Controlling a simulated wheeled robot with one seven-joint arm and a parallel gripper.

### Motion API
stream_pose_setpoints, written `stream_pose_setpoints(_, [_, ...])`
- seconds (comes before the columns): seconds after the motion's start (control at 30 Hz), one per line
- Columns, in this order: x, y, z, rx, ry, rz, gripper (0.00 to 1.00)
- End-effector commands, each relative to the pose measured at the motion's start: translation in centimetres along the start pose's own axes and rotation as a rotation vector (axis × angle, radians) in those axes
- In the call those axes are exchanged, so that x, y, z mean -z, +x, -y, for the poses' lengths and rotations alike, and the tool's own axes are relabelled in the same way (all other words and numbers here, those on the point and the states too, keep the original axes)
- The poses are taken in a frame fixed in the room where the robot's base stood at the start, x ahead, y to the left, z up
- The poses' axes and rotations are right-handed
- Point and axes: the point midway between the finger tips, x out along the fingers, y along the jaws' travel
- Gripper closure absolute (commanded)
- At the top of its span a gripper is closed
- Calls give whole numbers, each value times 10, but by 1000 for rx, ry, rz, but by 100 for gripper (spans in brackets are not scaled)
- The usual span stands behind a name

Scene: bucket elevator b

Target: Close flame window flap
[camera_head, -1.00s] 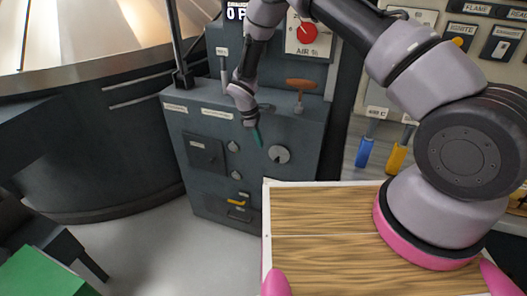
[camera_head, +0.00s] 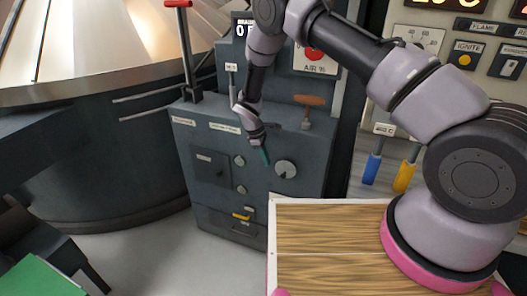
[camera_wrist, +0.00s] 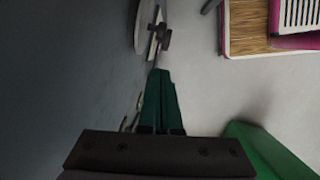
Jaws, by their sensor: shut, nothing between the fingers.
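A small dark square panel (camera_head: 212,167) with a light label is on the front of the grey cabinet (camera_head: 300,225); it looks like the flame window flap. I cannot tell whether it stands open or shut. My gripper (camera_head: 264,156) is in front of the cabinet, to the right of this panel and just left of a round grey dial (camera_head: 285,169). Its green fingers are together and empty, and they also show in the wrist view (camera_wrist: 160,100), alongside the dark cabinet face. The panel cannot be made out in the wrist view.
Small knobs (camera_head: 240,161) and a yellow handle (camera_head: 241,216) are on the cabinet front. A brown-handled lever (camera_head: 309,102) stands on top. A large round metal vessel (camera_head: 90,160) is to the left. A wooden board (camera_head: 330,228) is in front; grey floor (camera_head: 160,260) is clear.

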Motion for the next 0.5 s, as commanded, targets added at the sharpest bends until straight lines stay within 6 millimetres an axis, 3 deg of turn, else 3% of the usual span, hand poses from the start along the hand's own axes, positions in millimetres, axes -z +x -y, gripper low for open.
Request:
stream_pose_setpoints(0.13, [0,32,1,1,0,2,100])
stream_pose_setpoints(0.3, [-20,47,0,0,2,1,100])
stream_pose_setpoints(0.5, [-28,55,0,0,1,-1,100])
